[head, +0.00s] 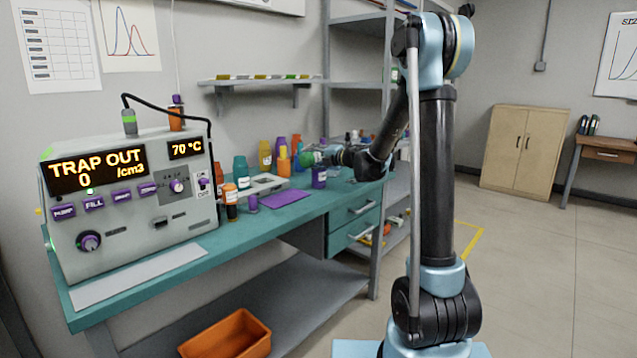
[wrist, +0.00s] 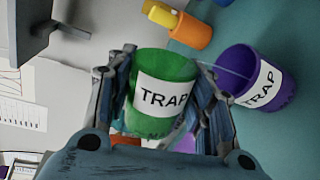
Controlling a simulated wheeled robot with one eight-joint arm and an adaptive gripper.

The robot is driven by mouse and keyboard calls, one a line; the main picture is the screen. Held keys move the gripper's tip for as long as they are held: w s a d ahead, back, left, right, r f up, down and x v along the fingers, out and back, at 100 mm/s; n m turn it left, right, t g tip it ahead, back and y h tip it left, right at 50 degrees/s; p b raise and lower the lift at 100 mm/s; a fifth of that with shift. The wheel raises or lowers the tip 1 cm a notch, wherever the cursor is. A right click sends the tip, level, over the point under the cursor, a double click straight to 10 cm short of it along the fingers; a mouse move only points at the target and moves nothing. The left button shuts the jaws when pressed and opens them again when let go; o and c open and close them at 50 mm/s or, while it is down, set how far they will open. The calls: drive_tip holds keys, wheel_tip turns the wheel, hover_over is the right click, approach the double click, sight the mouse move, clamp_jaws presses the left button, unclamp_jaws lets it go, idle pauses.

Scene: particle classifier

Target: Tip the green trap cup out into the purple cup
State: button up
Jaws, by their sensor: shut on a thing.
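The green trap cup (wrist: 162,92), with a white TRAP label, sits between the two fingers of my gripper (wrist: 162,100) in the wrist view. My gripper is shut on it. In the head view the green cup (head: 311,158) is small, held off the bench just above and left of the purple cup (head: 319,177). The purple cup also has a TRAP label and appears in the wrist view (wrist: 277,88), right of the fingers. The two cups lean at different angles there. I cannot tell what either cup holds.
An instrument (head: 130,200) reading TRAP OUT 0 stands on the left of the teal bench (head: 225,245). Several bottles (head: 265,154) stand behind the cups. An orange bottle (wrist: 184,30) is close by. A purple mat (head: 283,199) lies clear in front.

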drive_tip(key=shift+w+d+r+m+g+y+p, duration=0.2)
drive_tip(key=shift+m+p, duration=0.25)
drive_tip(key=shift+m, duration=0.3)
drive_tip(key=shift+w+d+r+m+g+y+p, duration=0.1)
drive_tip(key=shift+w+d+r+m+p, duration=0.1)
drive_tip(key=shift+m+p, duration=0.45)
drive_tip(key=shift+w+d+r+m+g+y+p, duration=0.1)
drive_tip(key=shift+w+r+m+p, duration=0.15)
drive_tip(key=shift+m, duration=0.65)
idle(1.8)
drive_tip(key=shift+w+d+m+g+y, duration=0.2)
drive_tip(key=shift+w+d+m, duration=0.1)
drive_tip(key=shift+m, duration=0.75)
drive_tip(key=shift+w+d+m+g+y, duration=0.2)
drive_tip(key=shift+w+m, duration=0.1)
drive_tip(key=shift+m, duration=0.75)
idle(1.8)
